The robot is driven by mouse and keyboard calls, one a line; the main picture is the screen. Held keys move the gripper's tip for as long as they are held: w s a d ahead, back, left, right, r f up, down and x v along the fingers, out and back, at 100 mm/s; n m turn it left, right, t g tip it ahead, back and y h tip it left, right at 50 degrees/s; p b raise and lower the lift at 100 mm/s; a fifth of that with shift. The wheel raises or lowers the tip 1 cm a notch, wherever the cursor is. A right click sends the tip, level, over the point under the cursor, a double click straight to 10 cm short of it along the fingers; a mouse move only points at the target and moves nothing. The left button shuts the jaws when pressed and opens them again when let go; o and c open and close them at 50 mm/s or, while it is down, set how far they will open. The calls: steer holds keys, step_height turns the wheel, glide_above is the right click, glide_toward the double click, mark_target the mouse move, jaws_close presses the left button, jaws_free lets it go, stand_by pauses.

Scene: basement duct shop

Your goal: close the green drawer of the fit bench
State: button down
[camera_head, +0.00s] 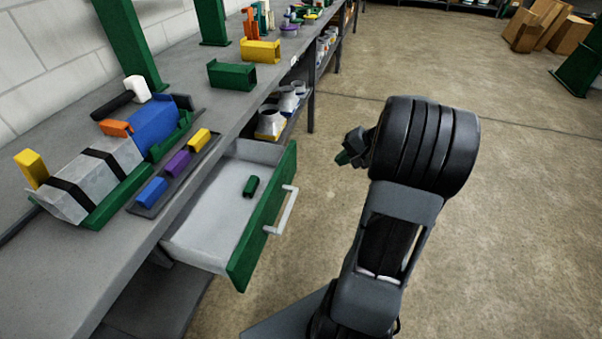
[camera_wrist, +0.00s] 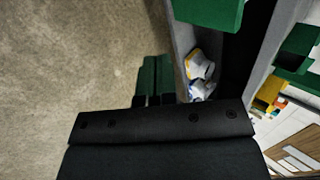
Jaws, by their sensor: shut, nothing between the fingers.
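The green drawer (camera_head: 265,222) of the fit bench (camera_head: 115,268) stands pulled out, with its pale tray (camera_head: 215,215) exposed. A light bar handle (camera_head: 283,209) is on its green front. A small green block (camera_head: 251,186) lies inside. My gripper (camera_head: 348,152) is to the right of the drawer and apart from it, partly hidden by my arm in the head view. In the wrist view its green fingers (camera_wrist: 154,78) are together and empty. A green panel at the top of the wrist view (camera_wrist: 208,12) looks like the drawer front; its handle does not show there.
A grey and blue duct assembly (camera_head: 110,165) and a strip of coloured blocks (camera_head: 176,165) lie on the bench top. Metal fittings (camera_head: 271,123) stand on the shelf beyond the drawer. A bench leg (camera_head: 311,95) is behind it. The floor (camera_head: 520,200) to the right is clear.

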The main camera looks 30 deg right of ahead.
mark_target(293, 165)
steer(key=shift+n+t, duration=0.3)
steer(key=shift+n, duration=0.2)
steer(key=w+a+f, duration=0.1)
steer(key=w+a, duration=0.1)
steer(key=w+a+f+b, duration=0.1)
steer(key=w+a+f, duration=0.1)
steer(key=w+a, duration=0.1)
steer(key=w+a+f, duration=0.2)
steer(key=shift+w+a, duration=0.25)
steer(key=shift+w, duration=0.1)
steer(key=shift+w+a, duration=0.6)
